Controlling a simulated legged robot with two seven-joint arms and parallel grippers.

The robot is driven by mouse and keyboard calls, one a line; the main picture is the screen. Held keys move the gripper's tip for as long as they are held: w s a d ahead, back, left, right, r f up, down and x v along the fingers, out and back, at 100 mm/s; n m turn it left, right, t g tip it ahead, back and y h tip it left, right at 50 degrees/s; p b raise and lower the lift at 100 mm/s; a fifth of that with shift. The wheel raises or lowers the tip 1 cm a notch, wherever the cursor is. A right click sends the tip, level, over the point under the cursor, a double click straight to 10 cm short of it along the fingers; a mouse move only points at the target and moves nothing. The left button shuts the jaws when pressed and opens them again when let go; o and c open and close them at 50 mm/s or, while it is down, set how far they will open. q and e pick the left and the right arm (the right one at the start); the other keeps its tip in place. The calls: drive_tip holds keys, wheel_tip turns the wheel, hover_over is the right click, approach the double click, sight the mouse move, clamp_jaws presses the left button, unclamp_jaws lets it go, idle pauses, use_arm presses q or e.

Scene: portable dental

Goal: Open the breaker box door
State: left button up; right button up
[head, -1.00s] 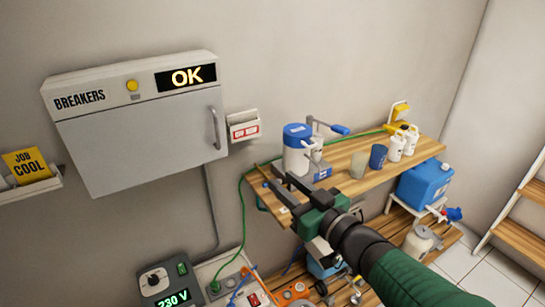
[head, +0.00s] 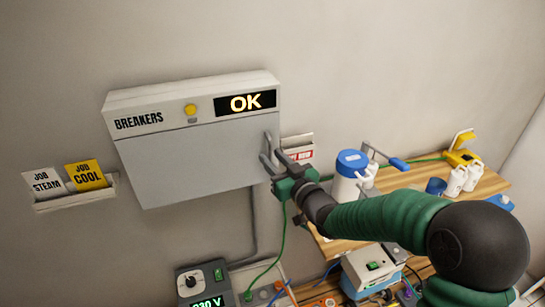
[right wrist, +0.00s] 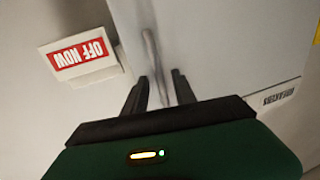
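The breaker box (head: 185,165) is a light grey wall box marked BREAKERS, with a yellow button and a lit OK display along its top. Its door is shut. The upright bar handle (head: 268,143) is at the door's right edge. My right gripper (head: 268,163) is at the handle's lower part. In the right wrist view the two fingers (right wrist: 160,90) are apart, with the handle (right wrist: 152,55) running between them. I cannot tell whether either finger touches it. My left gripper is not in view.
An OFF NOW card holder (head: 298,148) is on the wall just right of the handle. A card rack (head: 75,190) with JOB cards is left of the box. A wooden shelf (head: 400,192) with a blue-lidded container (head: 351,170) and bottles is at the right.

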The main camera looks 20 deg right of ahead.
drive_tip(key=shift+d+r, duration=0.1)
drive_tip(key=shift+d, duration=0.05)
drive_tip(key=shift+w+a, duration=0.15)
drive_tip(key=shift+a, duration=0.1)
drive_tip(key=c, duration=0.5)
clamp_jaws()
idle(0.7)
